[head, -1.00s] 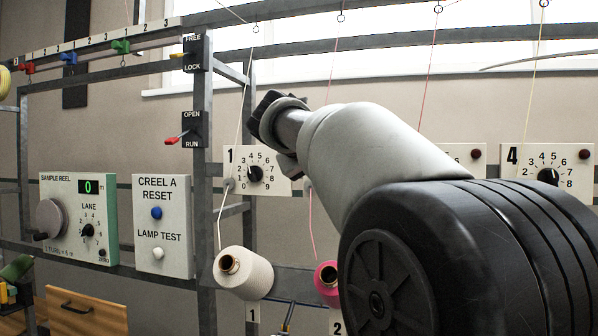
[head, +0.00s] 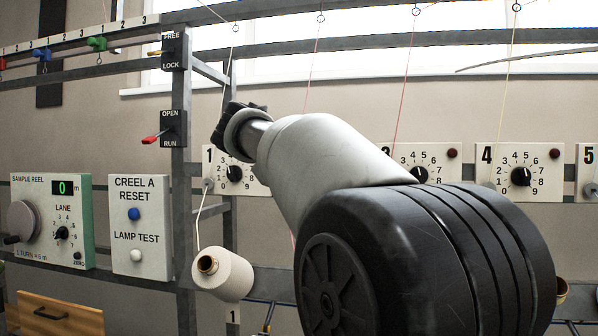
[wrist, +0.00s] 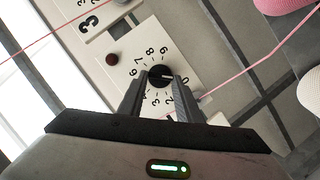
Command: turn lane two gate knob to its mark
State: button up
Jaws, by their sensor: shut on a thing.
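In the wrist view, the lane two gate knob (wrist: 160,76) is a black dial on a white plate with numbers around it. The plate beside it reads 3. A pale pointer line on the knob points right in the picture, roughly toward the 0 side; the exact reading is unclear. My gripper (wrist: 161,82) has one finger on each side of the knob and is shut on it. I cannot make out a separate target mark. In the head view, my arm hides the lane two plate and the gripper's fingertips.
A dark red button (wrist: 112,59) sits on the knob's plate. A pink yarn (wrist: 240,72) runs close to the right finger. The lane one knob (head: 234,173) and a cream yarn cone (head: 222,274) are left of my arm. The lane four knob (head: 520,176) is right.

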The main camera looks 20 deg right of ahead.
jog(key=o, duration=1)
jog(key=shift+d, duration=0.1)
jog(key=shift+o, duration=0.2)
jog(key=v, duration=1.7)
jog(key=shift+s, duration=0.2)
